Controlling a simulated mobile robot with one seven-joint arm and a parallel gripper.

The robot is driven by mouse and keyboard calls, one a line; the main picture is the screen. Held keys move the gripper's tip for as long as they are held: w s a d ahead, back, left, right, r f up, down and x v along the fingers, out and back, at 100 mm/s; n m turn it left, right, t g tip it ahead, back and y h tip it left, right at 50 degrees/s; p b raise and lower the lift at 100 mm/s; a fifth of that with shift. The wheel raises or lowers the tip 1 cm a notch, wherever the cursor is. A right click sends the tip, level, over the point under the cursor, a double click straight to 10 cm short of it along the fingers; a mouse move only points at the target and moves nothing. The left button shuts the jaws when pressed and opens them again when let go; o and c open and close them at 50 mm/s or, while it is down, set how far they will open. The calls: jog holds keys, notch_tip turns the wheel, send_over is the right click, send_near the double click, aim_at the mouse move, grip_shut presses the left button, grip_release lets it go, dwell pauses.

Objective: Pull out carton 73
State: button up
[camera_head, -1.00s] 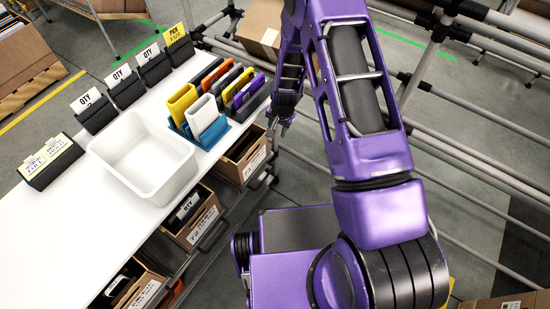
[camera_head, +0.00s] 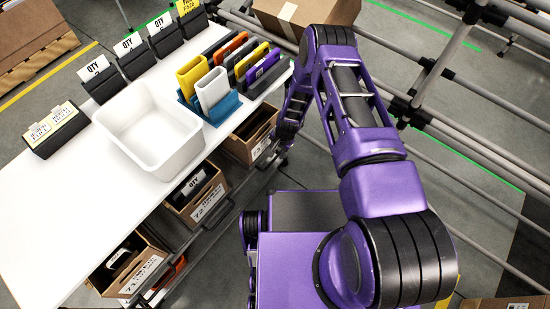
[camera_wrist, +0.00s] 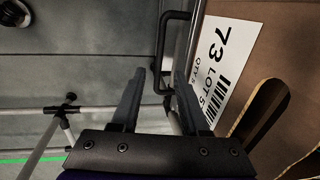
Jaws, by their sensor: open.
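Carton 73 (camera_head: 248,148) is a brown open-topped carton in the rack below the far end of the white table. In the wrist view its white label reading 73 (camera_wrist: 215,65) is on the brown front (camera_wrist: 262,28). A dark handle (camera_wrist: 160,45) stands out in front of the label. My gripper (camera_wrist: 160,76) is open and empty. Its fingertips lie on either side of the handle's outer bar in the picture; I cannot tell whether they touch it. In the head view my gripper (camera_head: 279,158) is beside the carton's front, partly hidden by my arm.
Two more labelled cartons, a middle one (camera_head: 183,208) and a near one (camera_head: 113,284), sit in the same rack. The white table (camera_head: 45,215) holds a white bin (camera_head: 158,150) and coloured holders. Grey rails (camera_head: 455,150) run along the right.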

aim_at(274, 159)
jog(key=f, duration=0.4)
jog(key=a+f+b, duration=0.1)
jog(key=f, duration=0.1)
jog(key=shift+w, duration=0.35)
jog(key=shift+c, duration=0.3)
grip_shut()
jog(key=shift+d, duration=0.1)
dwell(0.7)
